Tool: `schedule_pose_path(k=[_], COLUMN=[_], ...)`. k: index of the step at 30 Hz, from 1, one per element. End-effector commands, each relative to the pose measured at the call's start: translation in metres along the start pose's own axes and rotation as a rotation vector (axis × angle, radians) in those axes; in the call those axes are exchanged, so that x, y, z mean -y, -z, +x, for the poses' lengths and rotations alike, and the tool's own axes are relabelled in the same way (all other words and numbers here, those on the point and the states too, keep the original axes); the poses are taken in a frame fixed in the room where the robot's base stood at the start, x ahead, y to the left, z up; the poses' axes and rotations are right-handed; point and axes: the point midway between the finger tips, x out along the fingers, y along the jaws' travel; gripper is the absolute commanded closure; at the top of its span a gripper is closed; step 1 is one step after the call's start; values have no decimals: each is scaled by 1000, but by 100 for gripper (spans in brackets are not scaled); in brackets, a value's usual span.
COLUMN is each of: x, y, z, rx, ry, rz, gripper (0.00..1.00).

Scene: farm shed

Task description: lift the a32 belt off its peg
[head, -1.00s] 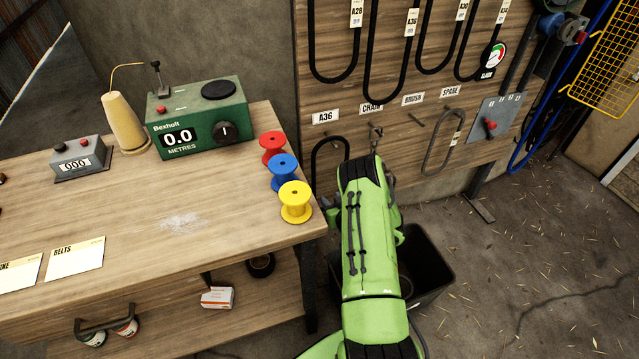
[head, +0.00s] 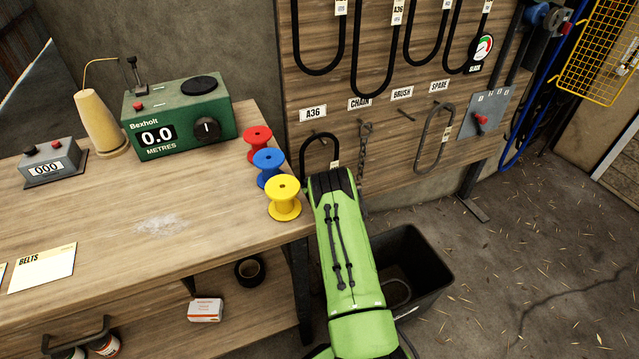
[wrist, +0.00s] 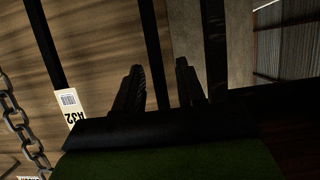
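A black belt loop (head: 305,152) hangs on a peg under the A36 label (head: 313,113) on the board. In the wrist view, its tag (wrist: 68,110) reads A32, on the strand at the left. The lower part of the loop is hidden.
A chain (head: 365,150) hangs close to the belt's right; it also shows in the wrist view (wrist: 18,120). Larger belts (head: 376,80) hang above. The workbench (head: 215,235) with coloured spools (head: 283,198) stands left. A black bin (head: 425,255) stands on the floor below.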

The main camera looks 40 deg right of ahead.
Motion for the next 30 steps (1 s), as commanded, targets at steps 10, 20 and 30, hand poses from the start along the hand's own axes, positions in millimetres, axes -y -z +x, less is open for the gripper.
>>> schedule_pose_path(k=[10,20,30], x=[-1,-1,-1], y=[0,0,15], z=[12,12,6], rx=[1,1,-1], ry=[-2,-2,-2], rz=[0,0,-1], gripper=[64,100,100])
